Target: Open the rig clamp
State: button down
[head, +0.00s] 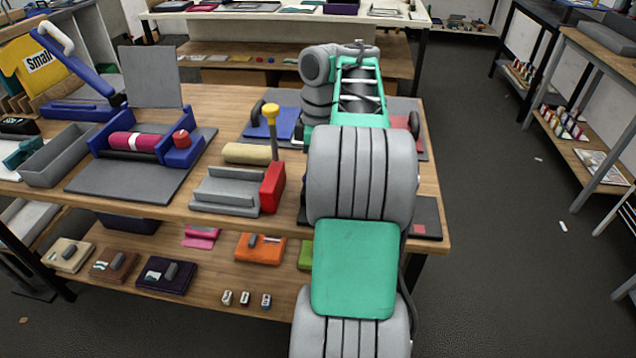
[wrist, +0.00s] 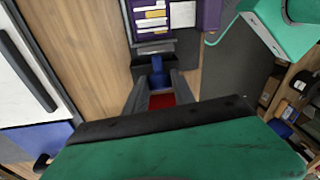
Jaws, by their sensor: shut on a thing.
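In the wrist view my gripper (wrist: 157,82) is shut on a narrow blue piece (wrist: 157,66), which looks like the rig clamp's handle. A dark grey block stands just beyond it, and a red part (wrist: 162,101) shows between the fingers. The rest of this piece is hidden by the fingers and my wrist. In the head view my arm covers the gripper and what it holds. A grey fixture (head: 226,192) with a red block (head: 272,187) and an upright yellow-knobbed lever (head: 271,116) stands on the table to the left of my arm; I cannot tell whether it belongs to the clamp.
A blue device with a magenta roller (head: 133,141) and a grey tray (head: 60,158) stand farther left on the table. The wrist view shows a purple rack with labels (wrist: 150,14) and a corded teal device (wrist: 272,28). Open floor (head: 490,230) lies to the right.

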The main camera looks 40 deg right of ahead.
jog(key=shift+w+a+f+g+h+b, duration=0.25)
jog(key=shift+w+f+g+h+b, duration=0.15)
jog(key=shift+b, duration=0.4)
jog(key=shift+s+r, duration=0.1)
jog(key=shift+r, duration=0.1)
jog(key=c, duration=1.1)
grip_release()
jog(key=shift+o, duration=0.2)
jog(key=r+p, duration=0.5)
jog(key=w+r+p, duration=0.1)
jog(key=r+p, duration=0.1)
jog(key=r, duration=0.1)
jog(key=shift+d, duration=0.3)
jog(key=shift+f, duration=0.1)
jog(key=shift+a, duration=0.1)
